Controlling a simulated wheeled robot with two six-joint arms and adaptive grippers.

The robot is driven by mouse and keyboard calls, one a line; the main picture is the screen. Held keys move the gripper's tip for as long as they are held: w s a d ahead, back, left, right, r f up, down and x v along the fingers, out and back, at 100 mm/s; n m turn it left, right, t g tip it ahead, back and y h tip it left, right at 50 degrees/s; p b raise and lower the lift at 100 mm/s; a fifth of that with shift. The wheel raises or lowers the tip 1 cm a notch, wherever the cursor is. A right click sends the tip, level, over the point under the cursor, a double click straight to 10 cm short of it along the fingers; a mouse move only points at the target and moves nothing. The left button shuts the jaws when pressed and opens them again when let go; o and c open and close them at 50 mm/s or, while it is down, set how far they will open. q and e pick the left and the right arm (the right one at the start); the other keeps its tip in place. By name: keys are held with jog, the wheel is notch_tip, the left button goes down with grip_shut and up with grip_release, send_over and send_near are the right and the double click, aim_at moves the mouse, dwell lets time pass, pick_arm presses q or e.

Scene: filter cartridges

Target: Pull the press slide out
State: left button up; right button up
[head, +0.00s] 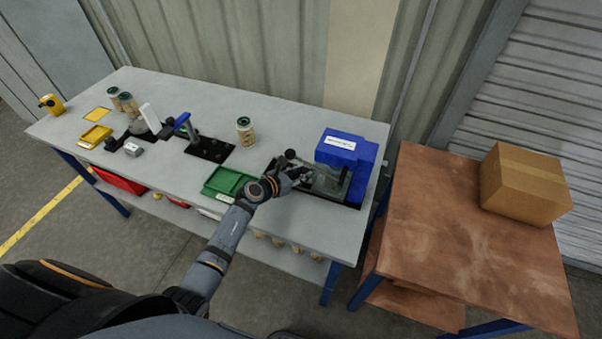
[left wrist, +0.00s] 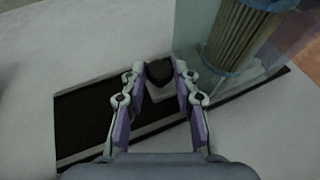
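The blue press (head: 350,150) with a white label stands at the right end of the grey workbench. A clear guard (head: 328,181) is at its front. In the left wrist view a ribbed filter cartridge (left wrist: 240,40) stands behind the clear panel. A black knob (left wrist: 159,72) on a pale block sits at a dark slotted base (left wrist: 85,125), which I take for the slide. My left gripper (head: 300,173) is at the press's left front. In the left wrist view its fingers (left wrist: 158,80) are apart on either side of the knob, with gaps showing. My right gripper is out of view.
A green tray (head: 229,181) lies left of my gripper. A filter cartridge (head: 245,130) and a blue-handled fixture (head: 183,123) stand farther left on the workbench (head: 300,117). A brown table (head: 440,220) with a cardboard box (head: 524,184) is to the right.

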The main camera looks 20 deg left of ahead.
pick_arm(q)
jog(key=shift+a, duration=0.1)
grip_shut()
jog(key=a+b, duration=0.2)
jog(key=a, duration=0.2)
jog(key=a+b, duration=0.2)
jog(key=a, duration=0.2)
jog(key=w+a+b, duration=0.1)
jog(key=a+b, duration=0.2)
jog(key=a, duration=0.1)
jog(key=shift+a+f, duration=0.3)
jog(key=shift+a, duration=0.05)
jog(key=shift+a+r, duration=0.15)
jog(key=shift+a, duration=0.05)
jog(key=shift+r, duration=0.15)
jog(key=o, duration=0.6)
grip_release()
jog(key=shift+o, duration=0.4)
jog(key=shift+a, duration=0.15)
